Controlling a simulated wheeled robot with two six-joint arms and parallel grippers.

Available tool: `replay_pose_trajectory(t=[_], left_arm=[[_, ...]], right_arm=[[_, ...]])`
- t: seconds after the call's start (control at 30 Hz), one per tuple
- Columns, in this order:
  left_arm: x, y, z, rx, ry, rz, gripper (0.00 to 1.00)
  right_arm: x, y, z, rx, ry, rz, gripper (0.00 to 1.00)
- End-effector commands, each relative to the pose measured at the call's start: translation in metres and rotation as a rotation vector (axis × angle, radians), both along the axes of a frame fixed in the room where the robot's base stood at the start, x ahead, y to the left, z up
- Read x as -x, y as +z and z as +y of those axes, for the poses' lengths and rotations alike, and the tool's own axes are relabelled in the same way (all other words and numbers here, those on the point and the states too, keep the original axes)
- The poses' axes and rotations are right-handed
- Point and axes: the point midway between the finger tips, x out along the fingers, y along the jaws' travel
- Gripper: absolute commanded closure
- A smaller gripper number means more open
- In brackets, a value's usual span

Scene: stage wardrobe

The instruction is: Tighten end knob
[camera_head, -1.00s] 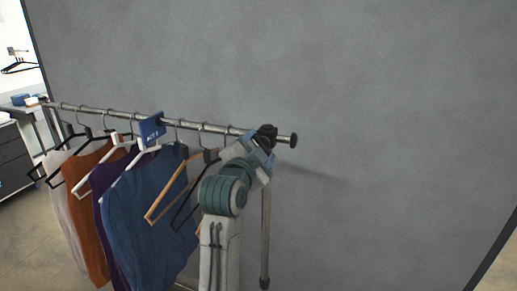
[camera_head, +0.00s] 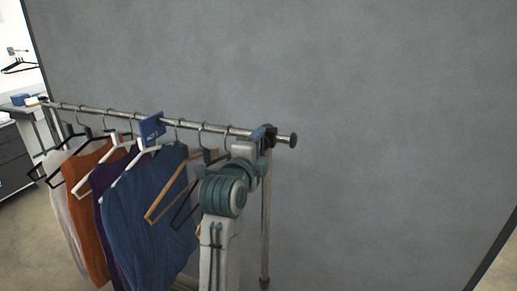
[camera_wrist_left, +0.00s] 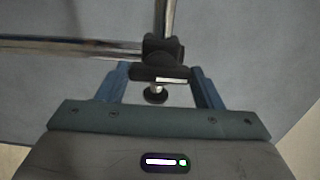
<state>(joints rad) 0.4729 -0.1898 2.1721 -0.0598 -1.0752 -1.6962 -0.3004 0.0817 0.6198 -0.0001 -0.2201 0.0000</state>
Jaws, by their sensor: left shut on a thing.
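The end knob (camera_wrist_left: 160,74) is a dark wide piece on the black clamp (camera_wrist_left: 163,50) where two metal tubes meet. My left gripper (camera_wrist_left: 161,80) has its blue fingers on both sides of the knob and is shut on it. In the head view, my left gripper (camera_head: 263,134) is at the clamp near the rail's right end, and the arm and fingers hide the knob there. The metal rail (camera_head: 100,110) ends just past the clamp in a round black cap (camera_head: 293,140), also in the wrist view (camera_wrist_left: 156,94). My right gripper is not in view.
Several garments, including a blue top (camera_head: 150,205), hang left of my arm. An empty wooden hanger (camera_head: 165,205) hangs close beside it. A blue tag (camera_head: 152,126) sits on the rail. A grey wall (camera_head: 380,120) stands behind; the space right of the rack is clear.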

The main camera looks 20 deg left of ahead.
Motion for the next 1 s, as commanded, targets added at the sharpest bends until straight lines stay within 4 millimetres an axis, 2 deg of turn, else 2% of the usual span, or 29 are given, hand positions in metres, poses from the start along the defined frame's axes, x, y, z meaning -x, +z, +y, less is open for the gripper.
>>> replay_pose_trajectory(t=[0.57,0.6,0.7,1.0], left_arm=[[0.0002,0.0036,0.0005,-0.033,0.002,-0.009,0.63],[0.0002,0.0037,0.0005,-0.033,0.002,-0.009,0.34],[0.0001,0.0031,0.0003,-0.032,0.001,-0.008,0.18],[-0.0004,0.0014,0.0004,-0.031,0.001,-0.004,0.18]], right_arm=[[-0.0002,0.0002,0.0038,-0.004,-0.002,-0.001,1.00],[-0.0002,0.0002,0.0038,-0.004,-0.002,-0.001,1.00],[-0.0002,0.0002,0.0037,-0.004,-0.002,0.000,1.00],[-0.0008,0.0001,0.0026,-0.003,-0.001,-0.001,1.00]])
